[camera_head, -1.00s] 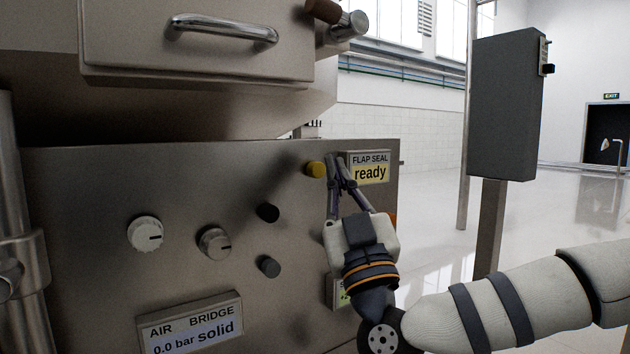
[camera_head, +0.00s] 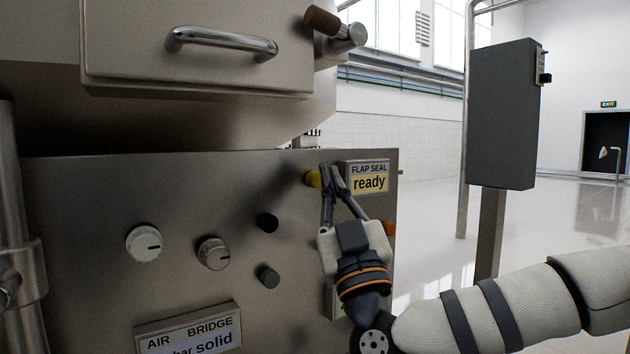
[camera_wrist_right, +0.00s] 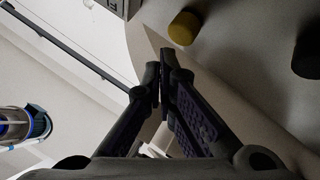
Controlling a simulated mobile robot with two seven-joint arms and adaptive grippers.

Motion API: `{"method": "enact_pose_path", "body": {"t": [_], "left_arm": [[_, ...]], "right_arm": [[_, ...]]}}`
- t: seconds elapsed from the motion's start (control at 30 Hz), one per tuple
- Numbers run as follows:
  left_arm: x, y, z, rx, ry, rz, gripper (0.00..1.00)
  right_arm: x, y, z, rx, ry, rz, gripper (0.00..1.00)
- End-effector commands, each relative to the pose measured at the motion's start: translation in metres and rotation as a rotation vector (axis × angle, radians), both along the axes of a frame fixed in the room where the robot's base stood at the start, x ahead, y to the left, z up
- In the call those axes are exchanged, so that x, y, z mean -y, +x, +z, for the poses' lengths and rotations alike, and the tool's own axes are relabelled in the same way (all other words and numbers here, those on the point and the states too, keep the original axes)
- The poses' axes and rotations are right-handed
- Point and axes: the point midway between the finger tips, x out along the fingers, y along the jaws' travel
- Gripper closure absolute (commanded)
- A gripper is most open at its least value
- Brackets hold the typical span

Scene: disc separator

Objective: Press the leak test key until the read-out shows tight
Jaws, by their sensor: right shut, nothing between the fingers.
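The flap seal read-out (camera_head: 369,177) at the panel's upper right shows "ready". A yellow key (camera_head: 312,179) sits just left of it, partly hidden by my right gripper in the head view. No label on the key is legible. My right gripper (camera_head: 331,170) is shut and empty, its fingertips close to the yellow key. In the right wrist view the closed fingertips (camera_wrist_right: 160,72) are apart from the yellow key (camera_wrist_right: 184,28), which stands above and to their right. My left gripper is not in view.
The steel panel (camera_head: 90,200) also bears two knobs (camera_head: 144,243), two dark buttons (camera_head: 267,223) and an "AIR BRIDGE" read-out (camera_head: 190,333) showing "solid". A handled drawer front (camera_head: 200,65) juts out above. A grey box on a post (camera_head: 500,115) stands right.

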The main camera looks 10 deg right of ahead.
Motion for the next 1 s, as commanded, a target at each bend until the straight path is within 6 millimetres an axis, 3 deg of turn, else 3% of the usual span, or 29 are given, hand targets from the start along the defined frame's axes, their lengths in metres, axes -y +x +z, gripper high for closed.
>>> {"method": "enact_pose_path", "body": {"t": [1.0], "left_arm": [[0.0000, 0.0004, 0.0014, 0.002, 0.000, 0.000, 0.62]], "right_arm": [[-0.0031, 0.0088, -0.0002, 0.000, 0.000, 0.000, 1.00]]}}
